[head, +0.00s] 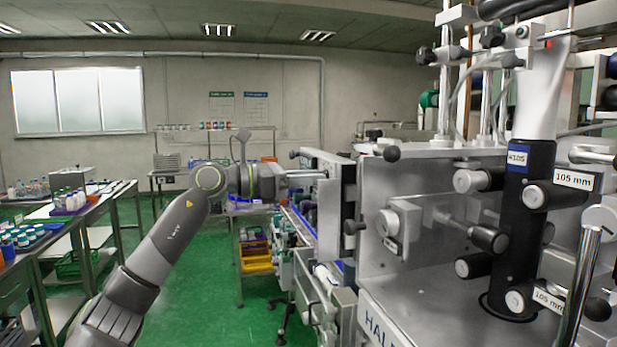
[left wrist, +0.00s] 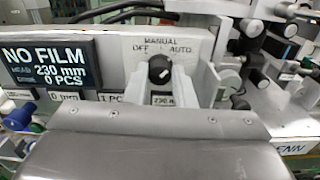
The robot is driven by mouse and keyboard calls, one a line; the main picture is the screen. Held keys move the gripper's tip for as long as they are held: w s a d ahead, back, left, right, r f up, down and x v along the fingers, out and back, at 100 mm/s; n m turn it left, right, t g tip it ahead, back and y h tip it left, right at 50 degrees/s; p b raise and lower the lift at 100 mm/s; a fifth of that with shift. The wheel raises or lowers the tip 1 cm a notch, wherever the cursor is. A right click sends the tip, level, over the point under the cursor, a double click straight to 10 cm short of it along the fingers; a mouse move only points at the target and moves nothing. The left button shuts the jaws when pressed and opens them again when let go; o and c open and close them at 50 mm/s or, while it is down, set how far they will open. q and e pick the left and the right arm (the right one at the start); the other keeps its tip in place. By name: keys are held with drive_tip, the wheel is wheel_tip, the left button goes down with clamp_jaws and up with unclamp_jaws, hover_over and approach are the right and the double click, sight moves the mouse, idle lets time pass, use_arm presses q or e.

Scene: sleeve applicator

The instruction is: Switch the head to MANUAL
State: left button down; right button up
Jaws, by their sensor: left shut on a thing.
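The selector knob (left wrist: 159,70) is black and round, on a pale panel (left wrist: 203,46) in the left wrist view. MANUAL is printed above it, OFF at its upper left and AUTO at its upper right. A small light mark shows on the knob, but I cannot tell surely which word it points to. My left gripper (left wrist: 162,82) is shut on the knob, one finger on each side. In the head view my left gripper (head: 305,178) reaches right to the machine's side, where the knob is hidden. My right gripper is not in view.
A display (left wrist: 45,65) left of the knob reads NO FILM, 230 mm, 0 PCS. The machine's steel housing (head: 420,270) and black column (head: 522,225) fill the right of the head view. A bench with bottles (head: 70,203) stands left. Green floor (head: 215,290) is open between.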

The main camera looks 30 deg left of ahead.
use_arm(q)
drive_tip(key=shift+r+n+p, duration=0.1)
drive_tip(key=shift+n+p, duration=1.75)
drive_tip(key=shift+n, duration=2.05)
drive_tip(key=c, duration=1.2)
unclamp_jaws()
drive_tip(key=shift+a, duration=0.1)
